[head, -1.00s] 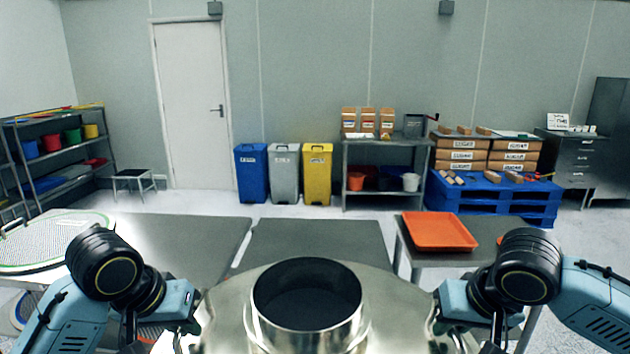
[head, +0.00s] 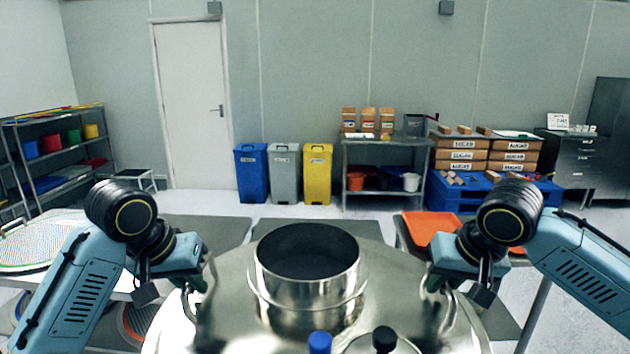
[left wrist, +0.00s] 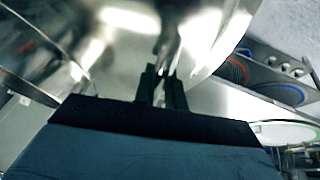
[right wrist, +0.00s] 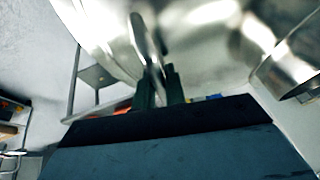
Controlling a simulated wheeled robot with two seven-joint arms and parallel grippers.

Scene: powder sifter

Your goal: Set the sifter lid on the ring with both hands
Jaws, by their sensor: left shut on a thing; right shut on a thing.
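The sifter lid (head: 400,295) is a shiny steel dome with a wide open-topped spout (head: 308,285) in its middle. It looks roughly level in front of me. My left gripper (head: 192,285) is shut on the lid's left handle, a metal loop that shows between the fingers in the left wrist view (left wrist: 168,45). My right gripper (head: 443,280) is shut on the right handle, which shows in the right wrist view (right wrist: 142,40). The ring is not clearly seen; the lid hides what is below it, so I cannot tell whether they touch.
A blue knob (head: 319,342) and a black knob (head: 384,338) show at the near bottom edge. A round mesh screen (head: 45,245) lies on the left table. An orange tray (head: 430,232) sits on the right table. Grey table tops (head: 210,230) lie beyond the lid.

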